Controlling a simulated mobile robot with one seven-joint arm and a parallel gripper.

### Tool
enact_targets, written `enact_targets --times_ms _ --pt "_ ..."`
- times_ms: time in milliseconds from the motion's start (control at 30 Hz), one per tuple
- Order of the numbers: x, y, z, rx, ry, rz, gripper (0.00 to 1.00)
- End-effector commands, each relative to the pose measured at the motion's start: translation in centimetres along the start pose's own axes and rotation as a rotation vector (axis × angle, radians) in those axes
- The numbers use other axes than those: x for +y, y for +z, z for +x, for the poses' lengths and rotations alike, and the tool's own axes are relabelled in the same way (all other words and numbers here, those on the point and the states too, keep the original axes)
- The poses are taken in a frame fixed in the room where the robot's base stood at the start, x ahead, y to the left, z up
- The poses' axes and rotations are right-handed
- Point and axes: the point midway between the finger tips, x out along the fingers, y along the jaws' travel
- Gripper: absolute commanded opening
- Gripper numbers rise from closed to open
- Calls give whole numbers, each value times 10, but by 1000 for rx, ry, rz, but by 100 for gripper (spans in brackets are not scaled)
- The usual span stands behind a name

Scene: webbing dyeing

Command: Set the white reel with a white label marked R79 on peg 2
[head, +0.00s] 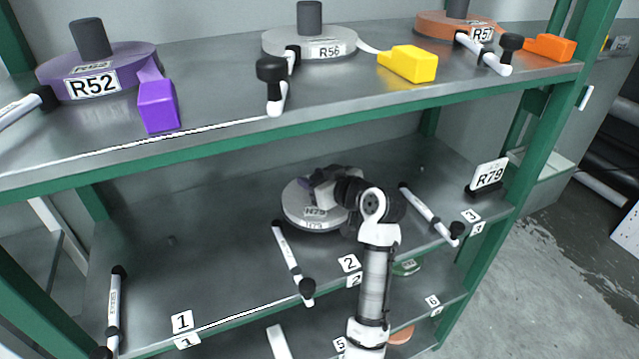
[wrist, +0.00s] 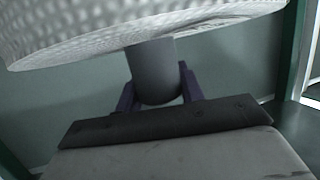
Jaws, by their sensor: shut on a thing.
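The white reel (head: 295,205) is over the lower shelf, behind the "2" tag (head: 349,263). Its front label reads R79, though small. My gripper (head: 322,190) is above the reel's middle, shut on its central post. In the wrist view the grey post (wrist: 153,70) sits between the dark purple fingers of my gripper (wrist: 158,92). The pale, textured face of the reel (wrist: 120,30) fills the top of that view. Peg 2 does not show; the reel and my arm cover that spot. I cannot tell whether the reel rests on the shelf or hangs just above it.
White rods with black ends (head: 292,262) (head: 430,213) lie either side of the reel. The upper shelf holds purple R52 (head: 140,55), white R56 (head: 275,42) and orange R57 (head: 435,24) reels.

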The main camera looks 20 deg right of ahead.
Motion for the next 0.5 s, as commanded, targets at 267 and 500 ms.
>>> enact_targets --times_ms 267,500 --pt "6 -8 20 1 1 -2 0" --pt "11 -13 38 1 0 -2 0"
